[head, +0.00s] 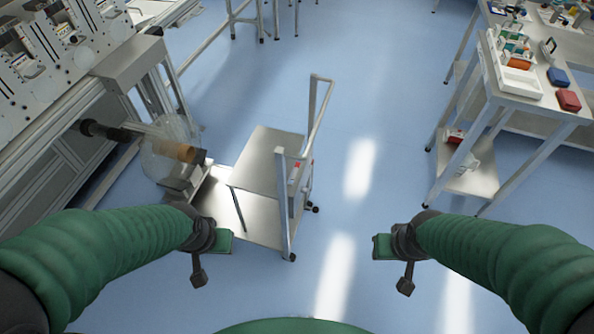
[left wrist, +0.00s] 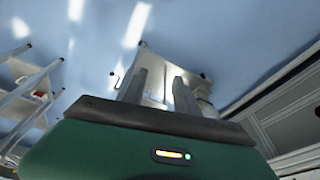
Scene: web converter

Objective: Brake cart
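A metal cart (head: 265,160) with an upper tray, a lower shelf and an upright push handle (head: 318,115) stands on the floor in the middle of the head view. Small dark casters show below. No brake can be made out clearly. My left gripper (head: 198,278) is in front of the cart's lower left corner. In the left wrist view its two grey fingers (left wrist: 160,82) are apart and empty, with the cart behind them. My right gripper (head: 405,284) is right of the cart, over bare floor; its fingers are unclear.
A large machine (head: 60,80) with a clear roll and brown core (head: 178,150) stands left, close to the cart. A white table (head: 515,85) with bins and red and blue boxes stands right. Blue floor (head: 370,220) is free between cart and table.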

